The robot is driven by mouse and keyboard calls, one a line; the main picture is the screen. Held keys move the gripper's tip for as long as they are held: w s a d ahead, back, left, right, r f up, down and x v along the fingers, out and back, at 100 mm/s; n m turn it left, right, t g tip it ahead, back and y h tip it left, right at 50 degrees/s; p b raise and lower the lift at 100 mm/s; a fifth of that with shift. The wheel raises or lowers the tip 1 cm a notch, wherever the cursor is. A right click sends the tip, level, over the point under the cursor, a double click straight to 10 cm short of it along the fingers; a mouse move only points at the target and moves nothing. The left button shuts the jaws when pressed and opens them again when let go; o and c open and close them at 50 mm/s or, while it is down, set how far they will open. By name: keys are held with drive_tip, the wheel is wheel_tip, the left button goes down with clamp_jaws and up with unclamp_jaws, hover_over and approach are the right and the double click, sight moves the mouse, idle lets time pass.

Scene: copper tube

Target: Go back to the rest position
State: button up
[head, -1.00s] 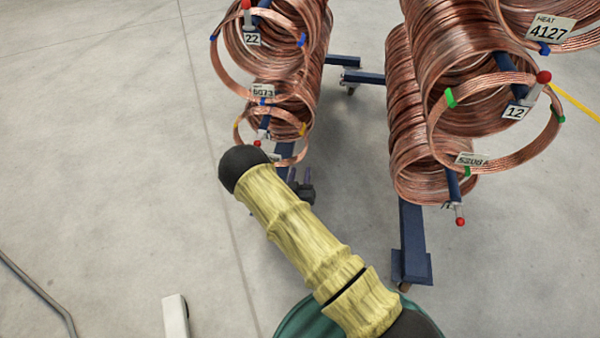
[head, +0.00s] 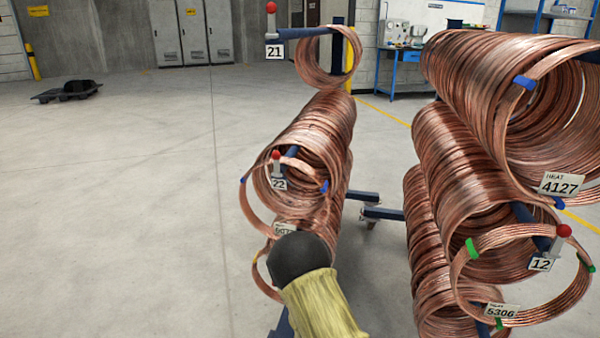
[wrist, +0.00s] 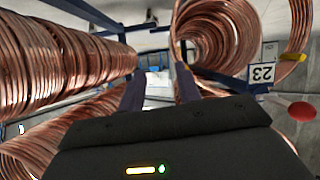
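My arm, in a yellow sleeve with a black joint, reaches up from the bottom of the head view in front of the lower left coils. My gripper is hidden in the head view. In the wrist view my gripper (wrist: 160,88) shows two dark fingers standing apart with nothing between them. Copper coils hang close around it: a long coil (wrist: 60,65) at left and a coil (wrist: 215,40) beyond the fingers. A tag 23 (wrist: 262,74) and a blurred red ball (wrist: 302,111) are at right.
In the head view, copper coils hang on blue arms tagged 21 (head: 273,51), 22 (head: 279,184) and 12 (head: 540,264). The right stack (head: 470,130) stands close beside. Open floor (head: 120,220) lies to the left. A black pallet-like object (head: 67,90) sits far left.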

drive_tip(key=s+d+r+n+g+y+p, duration=0.1)
drive_tip(key=s+d+r+g, duration=0.2)
drive_tip(key=s+r, duration=0.5)
drive_tip(key=s+d+r+g+y+p, duration=0.15)
drive_tip(key=s+r+g, duration=0.35)
drive_tip(key=s, duration=0.5)
drive_tip(key=s+d+r+n+g+y, duration=0.1)
drive_tip(key=s+d+r+g, duration=0.15)
drive_tip(key=s+r, duration=0.55)
wheel_tip(320, 180, up, 37)
drive_tip(key=p, duration=3.8)
drive_tip(key=shift+s+d, duration=0.15)
drive_tip(key=shift+s, duration=0.15)
drive_tip(key=shift+t, duration=0.25)
